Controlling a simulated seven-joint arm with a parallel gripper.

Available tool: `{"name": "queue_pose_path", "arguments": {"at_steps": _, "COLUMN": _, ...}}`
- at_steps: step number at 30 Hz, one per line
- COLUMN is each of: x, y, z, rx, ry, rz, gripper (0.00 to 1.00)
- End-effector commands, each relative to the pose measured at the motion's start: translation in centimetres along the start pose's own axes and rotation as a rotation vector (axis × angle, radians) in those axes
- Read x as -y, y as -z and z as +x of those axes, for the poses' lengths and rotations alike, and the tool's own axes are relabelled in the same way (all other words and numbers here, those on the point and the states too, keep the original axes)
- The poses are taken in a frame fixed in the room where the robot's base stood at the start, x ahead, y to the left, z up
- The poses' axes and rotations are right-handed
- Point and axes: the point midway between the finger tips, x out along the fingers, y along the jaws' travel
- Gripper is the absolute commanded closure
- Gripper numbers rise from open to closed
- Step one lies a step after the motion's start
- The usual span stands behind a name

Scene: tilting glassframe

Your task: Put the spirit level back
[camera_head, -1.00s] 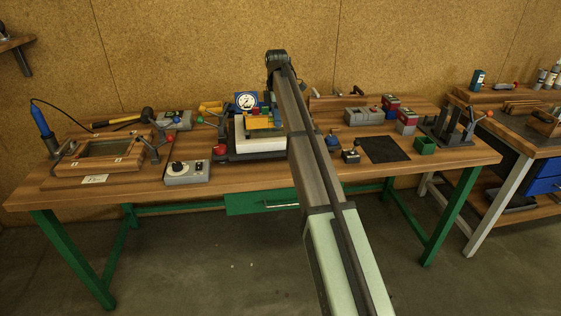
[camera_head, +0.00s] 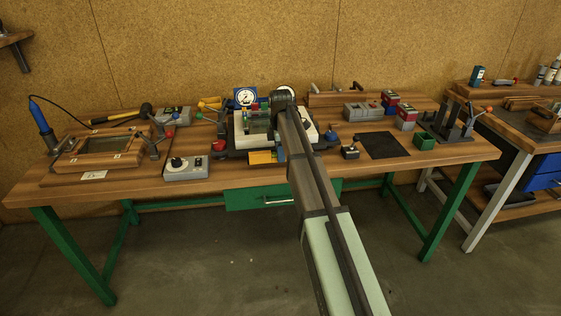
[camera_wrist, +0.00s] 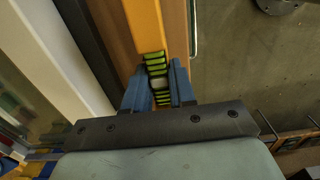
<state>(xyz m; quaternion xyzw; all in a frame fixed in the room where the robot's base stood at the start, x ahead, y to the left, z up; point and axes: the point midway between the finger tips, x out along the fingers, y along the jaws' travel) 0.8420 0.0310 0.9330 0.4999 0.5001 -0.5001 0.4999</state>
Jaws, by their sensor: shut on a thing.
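The spirit level is a yellow bar. In the head view, it (camera_head: 261,157) is at the bench's front edge, in front of the white-framed glass fixture (camera_head: 299,141). In the wrist view, the level (camera_wrist: 143,22) runs up the picture from between the blue fingers of my gripper (camera_wrist: 158,86), with a green-and-black banded part between them. My gripper is shut on it. The arm hides part of the fixture in the head view, and the gap beneath the level cannot be judged.
A grey control box (camera_head: 186,168) is to the left, with a wooden frame (camera_head: 100,152) beyond it. A black mat (camera_head: 382,145) lies bare to the right, beside a green box (camera_head: 424,141).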

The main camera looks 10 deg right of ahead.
Motion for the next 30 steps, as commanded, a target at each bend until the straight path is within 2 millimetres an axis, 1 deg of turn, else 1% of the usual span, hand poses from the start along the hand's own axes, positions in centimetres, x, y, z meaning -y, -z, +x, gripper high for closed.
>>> {"name": "queue_pose_path", "arguments": {"at_steps": 9, "x": 0.0, "y": 0.0, "z": 3.3, "rx": 0.0, "ry": 0.001, "rz": 0.0, "gripper": 1.0}}
{"name": "queue_pose_path", "arguments": {"at_steps": 22, "x": 0.0, "y": 0.0, "z": 3.8, "rx": 0.0, "ry": -0.001, "rz": 0.0, "gripper": 1.0}}
{"name": "queue_pose_path", "arguments": {"at_steps": 23, "x": 0.0, "y": 0.0, "z": 3.8, "rx": 0.0, "ry": -0.001, "rz": 0.0, "gripper": 0.72}}
{"name": "queue_pose_path", "arguments": {"at_steps": 30, "x": 0.0, "y": 0.0, "z": 3.8, "rx": 0.0, "ry": -0.001, "rz": 0.0, "gripper": 0.5}}
